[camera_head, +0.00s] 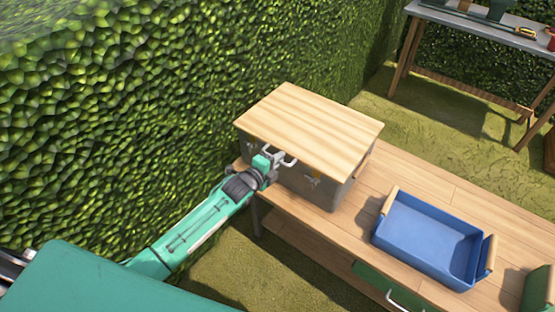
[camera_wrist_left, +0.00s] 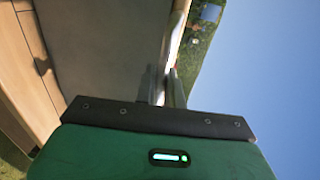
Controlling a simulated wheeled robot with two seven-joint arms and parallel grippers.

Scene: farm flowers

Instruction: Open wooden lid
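The wooden lid (camera_head: 310,118), a pale striped board, lies over a grey box (camera_head: 328,188) on the wooden bench and looks about level. In the left wrist view the fingers (camera_wrist_left: 166,86) are beside the lid's narrow edge (camera_wrist_left: 178,35), with the grey box wall (camera_wrist_left: 105,50) to the left. Whether they grip the edge is unclear. My right gripper is out of view.
A blue tray (camera_head: 428,237) with wooden handles stands on the bench (camera_head: 440,182) to the right of the box. A green drawer front (camera_head: 375,285) with a metal handle is below. A leafy hedge (camera_head: 150,90) rises close behind and left. A second table (camera_head: 485,27) stands far right.

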